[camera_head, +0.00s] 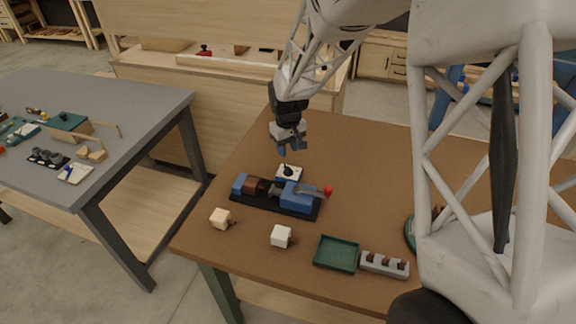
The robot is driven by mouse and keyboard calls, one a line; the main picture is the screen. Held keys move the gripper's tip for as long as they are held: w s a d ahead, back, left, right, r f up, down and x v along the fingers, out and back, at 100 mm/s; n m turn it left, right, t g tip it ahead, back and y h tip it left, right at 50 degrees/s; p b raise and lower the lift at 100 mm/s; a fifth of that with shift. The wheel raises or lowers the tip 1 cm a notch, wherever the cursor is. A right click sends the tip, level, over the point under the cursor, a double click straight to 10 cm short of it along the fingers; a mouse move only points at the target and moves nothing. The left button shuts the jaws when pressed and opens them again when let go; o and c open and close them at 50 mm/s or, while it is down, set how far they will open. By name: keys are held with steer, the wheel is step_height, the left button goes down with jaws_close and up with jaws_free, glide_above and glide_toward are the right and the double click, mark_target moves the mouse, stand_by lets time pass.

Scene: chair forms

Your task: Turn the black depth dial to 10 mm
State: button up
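A small black dial (288,170) sits on top of a white block (296,179) at the back edge of the blue machine on the brown table. Its scale marks are too small to read. My gripper (290,151) hangs pointing down just above and behind the dial, apart from it. Its two blue-grey fingertips look spread with a gap between them, and I see nothing held there.
The blue machine (296,199) with a red knob (328,191) stands on a black base. In front are two pale blocks (221,218) (282,236), a green tray (336,254) and a grey rack (385,264). A grey table (120,98) stands left.

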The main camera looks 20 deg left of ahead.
mark_target(288, 167)
steer(key=shift+f, duration=3.8)
jaws_close()
